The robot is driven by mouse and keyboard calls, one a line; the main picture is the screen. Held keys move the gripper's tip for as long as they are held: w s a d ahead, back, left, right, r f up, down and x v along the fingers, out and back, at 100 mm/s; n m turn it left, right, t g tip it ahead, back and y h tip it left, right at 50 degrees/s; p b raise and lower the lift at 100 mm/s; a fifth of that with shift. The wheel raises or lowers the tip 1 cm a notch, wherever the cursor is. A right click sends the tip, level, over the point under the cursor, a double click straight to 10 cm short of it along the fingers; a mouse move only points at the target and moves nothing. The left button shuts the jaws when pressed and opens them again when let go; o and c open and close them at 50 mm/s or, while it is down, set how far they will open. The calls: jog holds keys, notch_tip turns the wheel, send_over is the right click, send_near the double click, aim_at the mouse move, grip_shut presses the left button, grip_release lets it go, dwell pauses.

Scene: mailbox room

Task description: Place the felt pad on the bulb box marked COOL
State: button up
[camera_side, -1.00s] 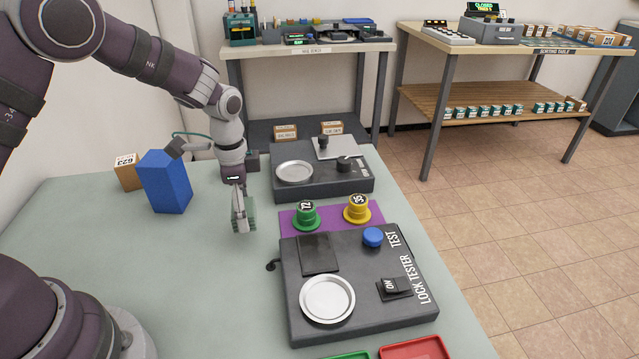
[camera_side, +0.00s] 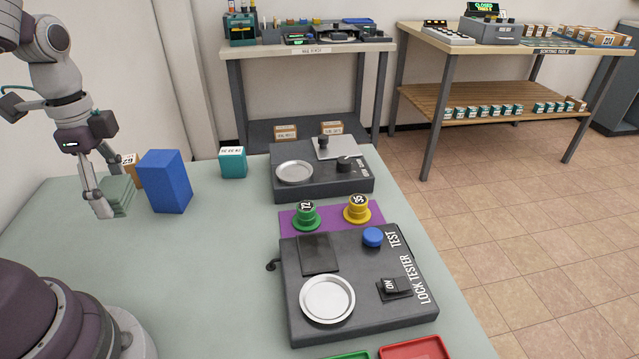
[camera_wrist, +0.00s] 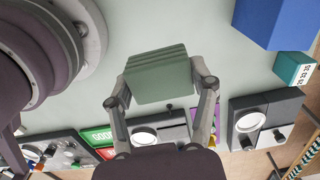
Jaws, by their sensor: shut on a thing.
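My gripper (camera_side: 106,198) is shut on a grey-green layered block, which seems to be the felt pad (camera_side: 123,195). It is at the left of the table, left of a tall blue block (camera_side: 167,182). In the wrist view the pad (camera_wrist: 160,78) sits between the two fingers. A teal box (camera_side: 232,162) with a white label stands behind and right of the blue block, and a brown box (camera_side: 130,171) stands partly hidden behind the blue block. I cannot read the word COOL on either box. Whether the pad touches the table is unclear.
A dark device with a silver dish (camera_side: 358,183) stands right of the teal box. A purple mat (camera_side: 333,221) holds a green and a yellow spool. The lock tester (camera_side: 350,280) lies nearer, with red and green trays at the front edge. The table's middle left is clear.

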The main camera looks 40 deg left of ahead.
aim_at(157, 158)
jog(key=shift+s+a+r, duration=0.15)
jog(key=shift+a+r, duration=0.35)
jog(key=shift+r, duration=0.15)
jog(key=shift+s+a+r, duration=0.15)
jog(key=shift+a+r, duration=0.35)
jog(key=shift+r, duration=0.1)
jog(key=w+a, duration=0.3)
jog(key=w, duration=0.1)
jog(key=w+a+f, duration=0.1)
jog(key=w+a, duration=0.2)
jog(key=w, duration=0.1)
jog(key=w+a, duration=0.2)
jog(key=w, duration=0.2)
jog(key=shift+a+f, duration=0.25)
jog(key=shift+a, duration=0.15)
jog(key=shift+w+f, duration=0.1)
jog(key=shift+f, duration=1.65)
jog(key=o, duration=0.9)
jog(key=shift+f, duration=0.15)
